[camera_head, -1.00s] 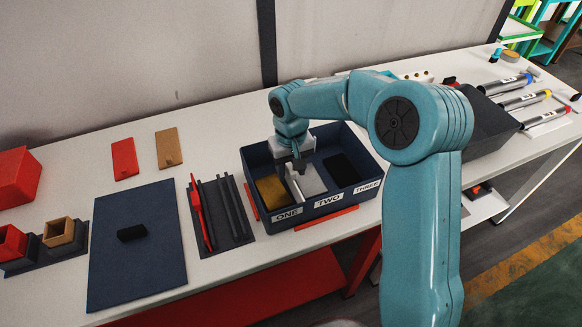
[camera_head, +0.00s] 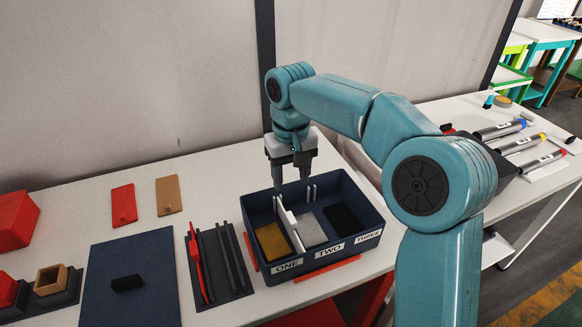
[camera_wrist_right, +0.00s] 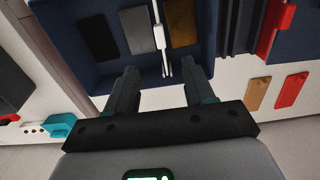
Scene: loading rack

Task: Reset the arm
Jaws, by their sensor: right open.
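My right arm reaches in from the right of the head view. Its gripper (camera_head: 292,184) is above the back part of a dark blue bin (camera_head: 375,225), fingers pointing down, open and empty. The right wrist view shows the two spread fingers (camera_wrist_right: 162,72) with a white divider (camera_wrist_right: 157,35) beyond the gap between them. In the head view this divider (camera_head: 290,226) stands in the bin between the sections labelled ONE and TWO, apart from the fingers. My left gripper is not in view.
The bin holds a yellow-brown pad (camera_head: 272,243), a grey pad (camera_head: 312,230) and a black pad (camera_head: 342,216). To its left are a tool tray (camera_head: 238,275), a blue mat (camera_head: 135,255) and open boxes. Several labelled tubes (camera_head: 498,130) lie at the right.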

